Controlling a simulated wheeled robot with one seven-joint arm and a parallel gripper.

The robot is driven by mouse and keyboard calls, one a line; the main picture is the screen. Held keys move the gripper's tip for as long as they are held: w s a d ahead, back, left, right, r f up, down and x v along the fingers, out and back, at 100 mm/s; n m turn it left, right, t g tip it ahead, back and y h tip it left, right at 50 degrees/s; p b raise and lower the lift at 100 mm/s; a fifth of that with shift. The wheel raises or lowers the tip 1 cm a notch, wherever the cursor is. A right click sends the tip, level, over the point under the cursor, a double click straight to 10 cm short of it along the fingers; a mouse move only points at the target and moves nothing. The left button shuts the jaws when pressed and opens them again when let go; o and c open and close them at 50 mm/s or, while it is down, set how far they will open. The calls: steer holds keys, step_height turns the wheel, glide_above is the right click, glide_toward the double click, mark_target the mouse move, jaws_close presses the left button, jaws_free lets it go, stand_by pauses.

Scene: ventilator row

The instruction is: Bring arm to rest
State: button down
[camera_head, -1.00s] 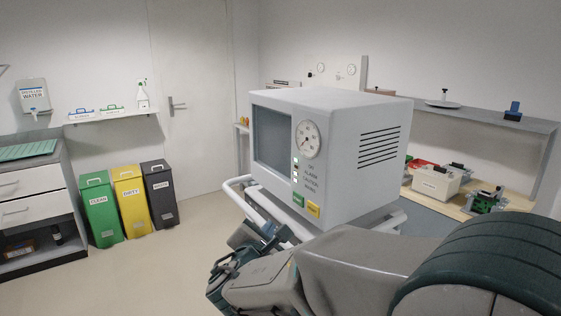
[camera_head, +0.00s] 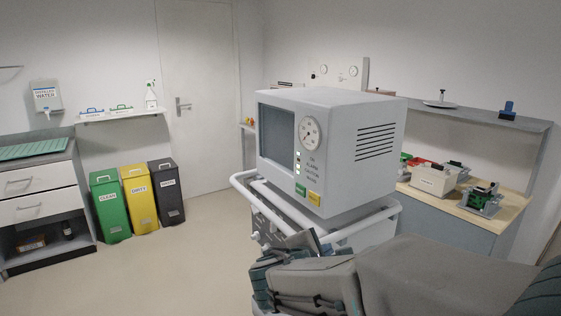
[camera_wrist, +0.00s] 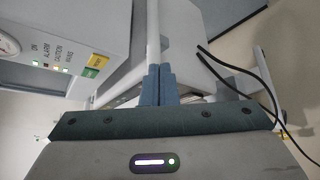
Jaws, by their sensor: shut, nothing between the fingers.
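My gripper (camera_wrist: 158,84) shows in the wrist view with its two blue-grey fingers together and nothing between them. It points toward the white frame of the ventilator's cart. In the head view my arm reaches in from the lower right, and my wrist covers the front lower part of the cart; the fingertips are hard to make out there. The ventilator (camera_head: 350,150) is a grey box with a dark screen, a round gauge and green and yellow buttons. It stands upright on the cart with white rails (camera_head: 265,207). Its lower front corner also shows in the wrist view (camera_wrist: 90,35).
Green, yellow and dark bins (camera_head: 140,200) stand at the back wall. A drawer cabinet (camera_head: 40,195) is at the left. A wooden-topped bench (camera_head: 465,208) with several parts is behind right, under a shelf (camera_head: 475,115). Black cables (camera_wrist: 240,80) hang beside the cart. Floor at left is clear.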

steer(key=s+d+f+m+g, duration=0.3)
steer(key=s+d+m+g, duration=0.2)
steer(key=s+d+m, duration=0.15)
steer(key=s+f+m+g+y, duration=0.3)
steer(key=s+f+m+y, duration=0.2)
steer(key=s+m, duration=0.8)
steer(key=shift+a+g+y, duration=0.4)
steer(key=shift+y, duration=0.7)
